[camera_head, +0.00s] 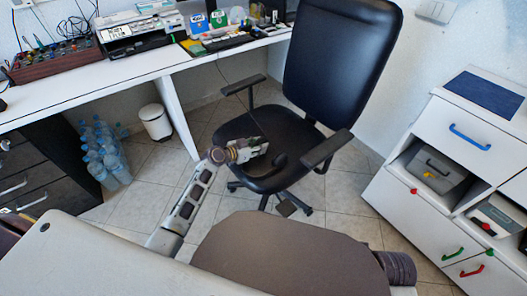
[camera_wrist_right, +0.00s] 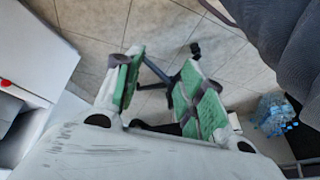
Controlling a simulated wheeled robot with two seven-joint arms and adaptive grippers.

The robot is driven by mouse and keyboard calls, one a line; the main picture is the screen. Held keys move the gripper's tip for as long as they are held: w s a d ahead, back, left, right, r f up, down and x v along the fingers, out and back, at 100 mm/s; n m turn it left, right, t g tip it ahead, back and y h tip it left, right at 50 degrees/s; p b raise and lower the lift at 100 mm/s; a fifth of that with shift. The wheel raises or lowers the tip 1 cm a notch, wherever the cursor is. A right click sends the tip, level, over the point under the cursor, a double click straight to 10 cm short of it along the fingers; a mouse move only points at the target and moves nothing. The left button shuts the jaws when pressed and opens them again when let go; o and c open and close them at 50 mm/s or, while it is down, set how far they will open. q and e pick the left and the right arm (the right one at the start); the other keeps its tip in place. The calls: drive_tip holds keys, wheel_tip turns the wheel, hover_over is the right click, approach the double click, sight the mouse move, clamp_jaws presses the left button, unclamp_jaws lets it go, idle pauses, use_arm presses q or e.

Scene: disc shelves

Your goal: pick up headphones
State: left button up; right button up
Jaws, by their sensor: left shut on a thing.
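The headphones (camera_head: 280,160) are black and hard to make out against the black seat; one dark rounded part shows just right of my left gripper. My left gripper (camera_head: 262,148) is over the seat of the black office chair (camera_head: 265,125), shut on the headphones. A thin dark cable (camera_head: 228,80) runs from the desk down toward the gripper. My right gripper (camera_wrist_right: 163,62) shows in the right wrist view with its green-padded fingers apart and nothing between them. It points down over the tiled floor.
A white desk (camera_head: 110,80) with devices stands at the back left. Water bottles (camera_head: 103,152) and a white bin (camera_head: 155,122) are under it. A white cabinet (camera_head: 405,212) with coloured handles stands at the right. Tiled floor (camera_head: 345,190) is clear between chair and cabinet.

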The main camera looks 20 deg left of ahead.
sight(258, 142)
use_arm(q)
drive_tip(key=shift+r, duration=0.1)
drive_tip(key=shift+r, duration=0.5)
wheel_tip(258, 142, up, 3)
drive_tip(key=shift+r+p, duration=0.1)
drive_tip(key=shift+p, duration=0.75)
wheel_tip(258, 142, up, 4)
drive_tip(key=shift+r+p, duration=0.2)
drive_tip(key=shift+p, duration=0.55)
drive_tip(key=shift+r, duration=0.65)
use_arm(e)
drive_tip(key=shift+s+d+f+g+h, duration=0.15)
drive_tip(key=shift+d+f+g, duration=0.15)
drive_tip(key=shift+f, duration=0.35)
drive_tip(key=shift+d+f+g+h, duration=0.2)
drive_tip(key=shift+d+f, duration=0.1)
drive_tip(key=shift+f, duration=0.35)
